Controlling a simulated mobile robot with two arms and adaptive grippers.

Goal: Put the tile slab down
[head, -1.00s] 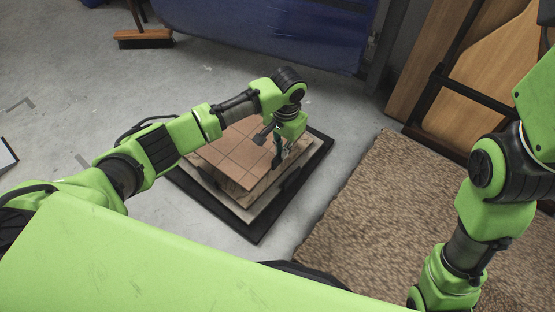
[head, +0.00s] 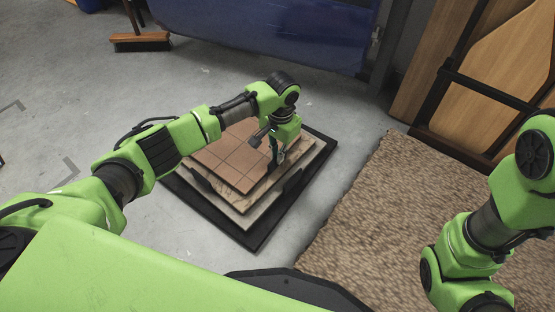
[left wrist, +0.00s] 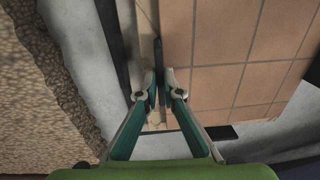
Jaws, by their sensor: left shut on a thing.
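The tile slab (head: 222,161) is a flat brown square with a grid of tiles, over a stack of paler slabs (head: 255,206). My left gripper (head: 277,160) is at its right edge, pointing down. In the left wrist view, the fingers (left wrist: 159,82) are shut on a thin dark part at the edge of the tile slab (left wrist: 225,75). The slab looks level and close over the stack; I cannot tell whether it touches. My left forearm hides its far left part. My right arm shows at the right, but its gripper is out of view.
The stack stands on a black base (head: 250,240) on the grey concrete floor. A brown carpet (head: 365,225) lies to the right. Wooden panels (head: 505,75) lean at the upper right. A broom (head: 140,41) and a blue sheet (head: 270,30) are at the back.

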